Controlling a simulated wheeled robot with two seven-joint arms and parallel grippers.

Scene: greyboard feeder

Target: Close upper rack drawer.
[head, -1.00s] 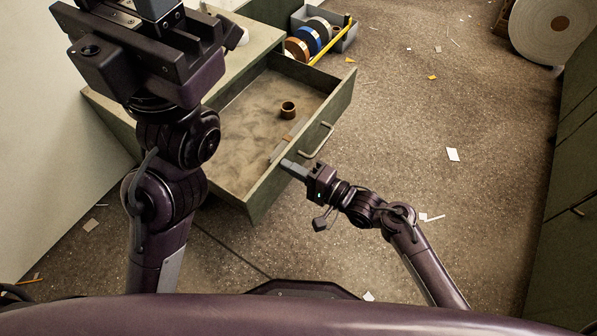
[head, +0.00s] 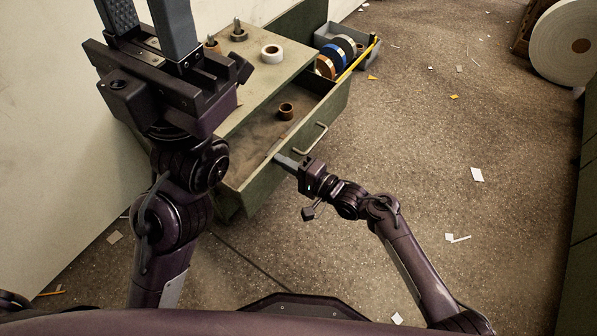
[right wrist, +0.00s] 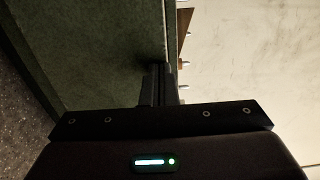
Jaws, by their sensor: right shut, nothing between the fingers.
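The grey-green drawer (head: 258,185) of the low cabinet (head: 262,85) is partly open in the head view. A brown ring (head: 286,110) lies inside it. Its pale bar handle (head: 311,139) is on the front panel. My right gripper (head: 279,159) is shut and empty, its fingertips at the drawer front, left of the handle; they seem to touch it. In the right wrist view the shut fingers (right wrist: 158,88) point at a green panel (right wrist: 95,50). My left gripper (head: 147,22) is raised large in the foreground, fingers apart, hiding part of the cabinet.
A white roll (head: 272,53) and pegs (head: 238,31) stand on the cabinet top. A grey bin (head: 362,60) with several coloured rolls sits behind the drawer. A large white roll (head: 560,45) stands at the far right. The floor right of the drawer is open, with paper scraps.

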